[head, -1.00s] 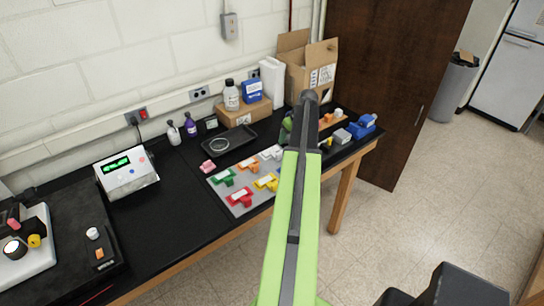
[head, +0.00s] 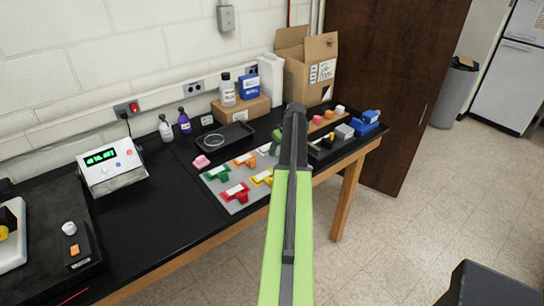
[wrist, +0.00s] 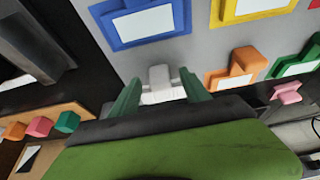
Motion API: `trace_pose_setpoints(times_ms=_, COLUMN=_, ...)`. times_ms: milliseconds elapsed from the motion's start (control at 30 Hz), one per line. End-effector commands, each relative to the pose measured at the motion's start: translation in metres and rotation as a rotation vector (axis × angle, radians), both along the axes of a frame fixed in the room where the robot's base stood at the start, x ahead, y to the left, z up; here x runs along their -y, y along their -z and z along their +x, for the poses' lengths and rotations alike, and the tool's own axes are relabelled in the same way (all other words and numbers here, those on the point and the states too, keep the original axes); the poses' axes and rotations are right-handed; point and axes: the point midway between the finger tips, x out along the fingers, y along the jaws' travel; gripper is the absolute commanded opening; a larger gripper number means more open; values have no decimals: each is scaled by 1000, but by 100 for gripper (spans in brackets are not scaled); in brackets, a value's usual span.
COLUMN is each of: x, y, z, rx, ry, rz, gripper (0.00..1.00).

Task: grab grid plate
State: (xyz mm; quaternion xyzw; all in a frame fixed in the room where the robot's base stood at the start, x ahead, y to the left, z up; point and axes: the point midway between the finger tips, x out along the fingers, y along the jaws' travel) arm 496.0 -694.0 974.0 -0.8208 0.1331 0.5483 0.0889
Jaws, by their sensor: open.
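A grey board (head: 228,207) lies on the black bench and carries several coloured pieces with white tops and raised tabs. It also shows in the wrist view (wrist: 200,52). My gripper (wrist: 160,84) is open, and its two green fingers stand on either side of the tab of a white piece (wrist: 160,76) at the board's edge. I cannot tell whether the fingers touch it. In the head view my arm partly hides this area and the white piece (head: 264,150). No piece is plainly marked as the grid plate.
A black tray (head: 228,136) with a round dish lies behind the board. A pink block (head: 201,161) sits beside it. Cardboard boxes (head: 304,75) and bottles stand along the wall. Coloured blocks on a strip (head: 322,121) and blue items (head: 368,121) are at the right end.

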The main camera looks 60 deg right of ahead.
Motion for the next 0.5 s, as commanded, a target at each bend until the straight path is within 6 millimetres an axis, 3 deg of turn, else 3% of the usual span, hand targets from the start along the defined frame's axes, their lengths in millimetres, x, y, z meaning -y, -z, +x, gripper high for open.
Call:
trace_pose_setpoints(times_ms=33, x=1, y=12, z=3, rx=0, ry=0, rz=0, gripper=55)
trace_pose_setpoints(times_ms=267, x=1, y=8, z=4, rx=0, ry=0, rz=0, gripper=55)
trace_pose_setpoints(times_ms=500, x=1, y=8, z=4, rx=0, ry=0, rz=0, gripper=23)
